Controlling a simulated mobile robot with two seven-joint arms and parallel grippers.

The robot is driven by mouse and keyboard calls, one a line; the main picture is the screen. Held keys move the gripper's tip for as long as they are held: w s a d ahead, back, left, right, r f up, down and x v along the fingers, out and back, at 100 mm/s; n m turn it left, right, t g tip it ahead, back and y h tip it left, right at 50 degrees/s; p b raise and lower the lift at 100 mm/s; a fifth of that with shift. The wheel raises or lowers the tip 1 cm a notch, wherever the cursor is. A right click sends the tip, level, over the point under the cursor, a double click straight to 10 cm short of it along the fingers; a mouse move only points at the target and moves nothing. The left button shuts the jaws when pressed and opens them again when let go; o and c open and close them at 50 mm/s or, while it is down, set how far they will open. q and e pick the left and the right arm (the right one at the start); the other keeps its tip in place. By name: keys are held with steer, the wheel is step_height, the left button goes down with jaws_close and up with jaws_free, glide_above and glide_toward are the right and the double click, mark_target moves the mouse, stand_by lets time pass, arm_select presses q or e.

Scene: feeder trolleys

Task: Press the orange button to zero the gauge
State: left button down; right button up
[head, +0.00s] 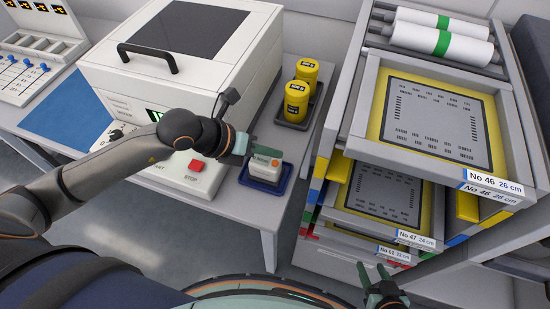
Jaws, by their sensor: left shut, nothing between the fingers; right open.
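The gauge (264,170) is a small white block sitting in a blue tray (263,187) near the front edge of the bench. A small orange spot, the orange button (277,161), shows on its upper part. My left gripper (279,153) is shut and empty, with its green fingers at the top of the gauge, close to the button. I cannot tell whether they touch it. The fingers partly cover the gauge's top and its display. My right gripper (373,271) is open and empty, low in front of the trolley drawers.
A white machine (190,60) with a black handle and a red stop button (196,165) stands behind my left arm. Two yellow jars (297,100) sit in a dark tray behind the gauge. A drawer trolley (338,130) with framed stencils stands to the right.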

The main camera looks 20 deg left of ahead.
mark_target(270, 167)
arm_select(q)
step_height(270, 167, up, 4)
steer(key=p, duration=0.2)
steer(key=shift+r+p, duration=0.1)
steer(key=shift+p, duration=0.2)
stand_by(0.6)
